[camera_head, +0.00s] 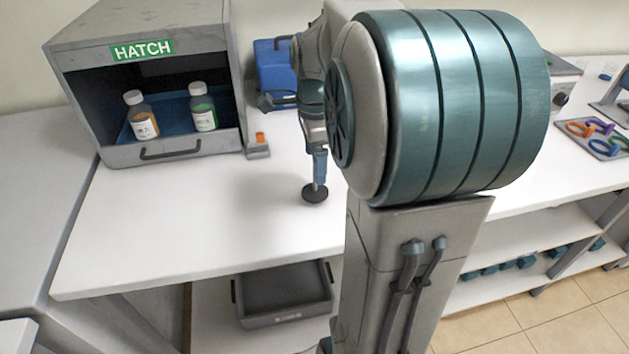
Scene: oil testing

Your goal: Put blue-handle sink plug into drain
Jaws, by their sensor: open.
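The sink plug (315,193) shows a dark round disc with a short pale stem and a blue handle (320,167) pointing up. It is upright on or just above the white bench; I cannot tell whether the disc touches the surface. My gripper (318,150) points down at the top of the blue handle. It is open, with its fingers around or right above the handle end; the fingers are small and hard to make out. My arm hides much of the bench behind and to the right. No drain or sink is visible.
The grey hatch box (205,152) at left holds an orange bottle (142,118) and a green bottle (203,108). A blue case (275,65) stands behind my gripper. A tray with coloured rings (590,135) lies far right. The front left bench (190,235) is clear.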

